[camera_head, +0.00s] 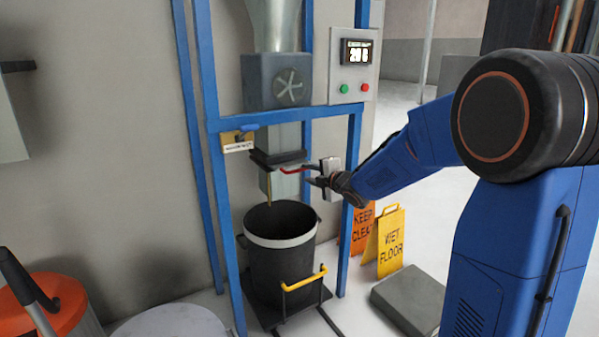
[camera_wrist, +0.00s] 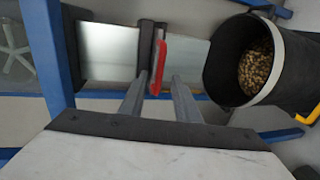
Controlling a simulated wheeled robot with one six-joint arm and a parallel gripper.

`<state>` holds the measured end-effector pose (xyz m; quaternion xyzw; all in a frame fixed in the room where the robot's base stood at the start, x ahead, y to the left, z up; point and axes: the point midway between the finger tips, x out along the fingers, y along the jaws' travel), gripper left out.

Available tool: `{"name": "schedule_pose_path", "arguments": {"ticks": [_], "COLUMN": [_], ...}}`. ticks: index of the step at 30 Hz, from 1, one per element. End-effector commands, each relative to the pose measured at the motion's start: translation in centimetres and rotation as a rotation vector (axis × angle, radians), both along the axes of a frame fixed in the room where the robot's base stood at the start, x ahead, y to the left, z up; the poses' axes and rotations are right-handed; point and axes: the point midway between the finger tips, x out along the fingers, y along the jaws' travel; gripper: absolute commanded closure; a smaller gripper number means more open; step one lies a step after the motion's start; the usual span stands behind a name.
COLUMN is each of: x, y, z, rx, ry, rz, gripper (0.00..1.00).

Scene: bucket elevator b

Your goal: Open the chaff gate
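The gate on the chute shows in the head view as a dark flat frame (camera_head: 277,158) with a red handle (camera_head: 296,168) on its right side. In the wrist view the red handle (camera_wrist: 160,62) stands upright in the picture beside the dark gate frame (camera_wrist: 146,50). My gripper (camera_head: 312,178) is to the right of the chute, close to the handle. In the wrist view my gripper (camera_wrist: 160,80) has its two fingers apart, with the lower end of the handle between or just beyond the tips. I cannot tell whether either finger touches it.
A black bucket (camera_head: 282,262) with grain inside stands below the chute on a yellow-handled cart (camera_head: 304,281). Blue frame posts (camera_head: 352,210) flank it. A control box (camera_head: 355,65) is above.

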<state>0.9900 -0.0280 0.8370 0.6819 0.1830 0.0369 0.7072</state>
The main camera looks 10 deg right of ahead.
Motion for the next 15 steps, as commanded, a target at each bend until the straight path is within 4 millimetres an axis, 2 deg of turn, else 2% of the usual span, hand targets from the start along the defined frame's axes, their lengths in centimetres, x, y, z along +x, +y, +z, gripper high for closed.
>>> {"name": "schedule_pose_path", "arguments": {"ticks": [6,15], "x": [3.3,6.1], "y": [1.1,2.0], "z": [-0.8,-1.4], "rx": [0.001,0.000], "ry": [0.001,0.000], "rz": [0.001,0.001], "gripper": [0.71,0.71]}}
